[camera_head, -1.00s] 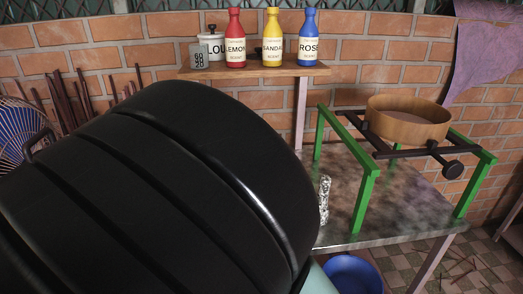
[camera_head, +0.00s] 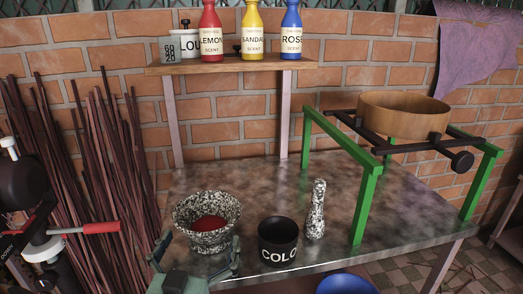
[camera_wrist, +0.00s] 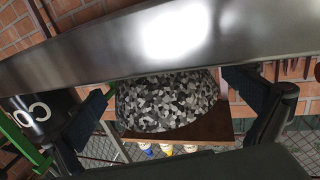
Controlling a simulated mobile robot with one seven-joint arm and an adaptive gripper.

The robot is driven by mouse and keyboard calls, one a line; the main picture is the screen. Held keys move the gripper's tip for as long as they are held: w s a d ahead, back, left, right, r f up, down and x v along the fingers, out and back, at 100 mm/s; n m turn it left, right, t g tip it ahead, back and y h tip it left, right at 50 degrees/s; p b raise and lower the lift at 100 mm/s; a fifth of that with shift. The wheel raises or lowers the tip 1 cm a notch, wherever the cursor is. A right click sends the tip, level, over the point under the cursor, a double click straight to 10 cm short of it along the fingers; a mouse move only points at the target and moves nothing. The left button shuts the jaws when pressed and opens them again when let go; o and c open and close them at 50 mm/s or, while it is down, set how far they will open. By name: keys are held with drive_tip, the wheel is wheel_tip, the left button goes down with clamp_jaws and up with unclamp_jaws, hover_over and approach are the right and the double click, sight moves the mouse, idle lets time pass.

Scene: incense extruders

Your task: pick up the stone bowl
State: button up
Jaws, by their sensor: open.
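The stone bowl (camera_head: 182,217), speckled black and white, stands upright on the grey table (camera_head: 260,186) with red material inside. My gripper (camera_head: 198,247) is open at the near side of the bowl, low by the tabletop, with one finger to each side. In the wrist view, which looks upside down, the bowl (camera_wrist: 168,103) sits between the two spread fingers of my gripper (camera_wrist: 170,92). Gaps seem to show beside the bowl; contact cannot be told for certain.
A black cup (camera_head: 278,243) stands close right of the bowl, with a speckled pestle (camera_head: 316,212) beyond it. A green frame (camera_head: 364,200) holds a wooden sieve (camera_head: 404,114) at right. A shelf (camera_head: 232,67) with bottles is behind. Sticks (camera_head: 100,150) lean at left.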

sight(214, 212)
drive_tip(key=w, duration=0.1)
drive_tip(key=w+b, duration=0.1)
drive_tip(key=w, duration=0.2)
drive_tip(key=shift+d+f+b, duration=0.3)
drive_tip(key=shift+f, duration=0.1)
drive_tip(key=shift+w+r, duration=0.1)
drive_tip(key=shift+w, duration=0.35)
drive_tip(key=c, duration=1.9)
drive_tip(key=shift+r, duration=0.15)
drive_tip(key=shift+c, duration=0.6)
drive_tip(key=shift+w+r, duration=0.1)
